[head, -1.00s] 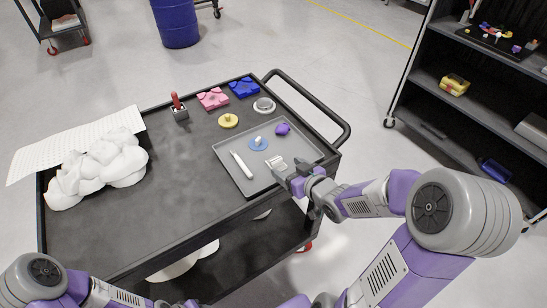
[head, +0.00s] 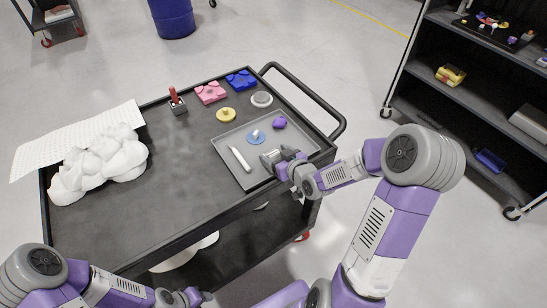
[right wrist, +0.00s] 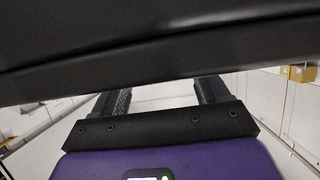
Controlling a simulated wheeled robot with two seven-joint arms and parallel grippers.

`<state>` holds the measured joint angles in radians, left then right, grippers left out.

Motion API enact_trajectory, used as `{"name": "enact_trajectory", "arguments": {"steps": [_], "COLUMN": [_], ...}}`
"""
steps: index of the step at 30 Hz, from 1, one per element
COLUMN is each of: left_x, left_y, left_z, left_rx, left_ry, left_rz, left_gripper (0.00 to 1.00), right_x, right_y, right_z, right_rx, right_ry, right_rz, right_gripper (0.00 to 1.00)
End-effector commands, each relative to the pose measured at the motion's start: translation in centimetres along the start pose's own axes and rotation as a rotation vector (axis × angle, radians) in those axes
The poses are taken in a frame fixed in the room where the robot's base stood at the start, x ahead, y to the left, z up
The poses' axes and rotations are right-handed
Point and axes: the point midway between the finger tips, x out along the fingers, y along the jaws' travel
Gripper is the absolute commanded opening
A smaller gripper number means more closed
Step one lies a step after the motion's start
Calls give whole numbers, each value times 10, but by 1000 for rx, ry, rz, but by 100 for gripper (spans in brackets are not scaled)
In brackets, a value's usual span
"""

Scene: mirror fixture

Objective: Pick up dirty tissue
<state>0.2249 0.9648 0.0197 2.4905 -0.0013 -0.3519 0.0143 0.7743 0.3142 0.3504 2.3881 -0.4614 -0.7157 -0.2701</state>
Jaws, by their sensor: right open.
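A white crumpled heap (head: 100,166), which looks like the tissue, lies on the left part of the black cart top (head: 190,200). A white textured sheet (head: 75,140) lies behind it. My right gripper (head: 271,158) is open, low over the right front part of the grey tray, far to the right of the heap. In the right wrist view its two fingers (right wrist: 162,90) are apart with nothing seen between them. My left arm is at the bottom left; its gripper (head: 188,298) is partly cut off by the frame's lower edge, and its jaws are unclear.
The grey tray (head: 222,149) holds a white pen-like stick (head: 240,158), a blue disc (head: 256,137) and a purple piece (head: 279,123). Pink (head: 210,92) and blue (head: 241,79) blocks and a red-handled item (head: 176,100) stand behind. A shelf (head: 470,90) is right. The cart's middle is clear.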

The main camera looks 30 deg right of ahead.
Motion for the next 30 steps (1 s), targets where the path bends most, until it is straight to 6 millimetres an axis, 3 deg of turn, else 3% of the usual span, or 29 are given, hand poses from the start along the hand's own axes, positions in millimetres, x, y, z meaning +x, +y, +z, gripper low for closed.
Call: {"name": "enact_trajectory", "arguments": {"steps": [6, 16, 25, 30], "left_x": [0, -1, -2, -11], "left_y": [0, 0, 1, 4], "left_z": [0, 0, 0, 0], "left_rx": [0, 0, 0, 0], "left_ry": [0, 0, 0, 0], "left_rz": [0, 0, 0, 0], "left_gripper": [43, 43, 43, 43], "right_x": [0, 0, -1, -11], "right_y": [0, 0, 0, 0], "right_z": [-1, -1, -3, -27], "right_rx": [0, 0, -1, -5], "right_ry": [0, 0, 1, 4], "right_rz": [0, 0, 0, 2], "right_gripper": [73, 22, 20, 20]}}
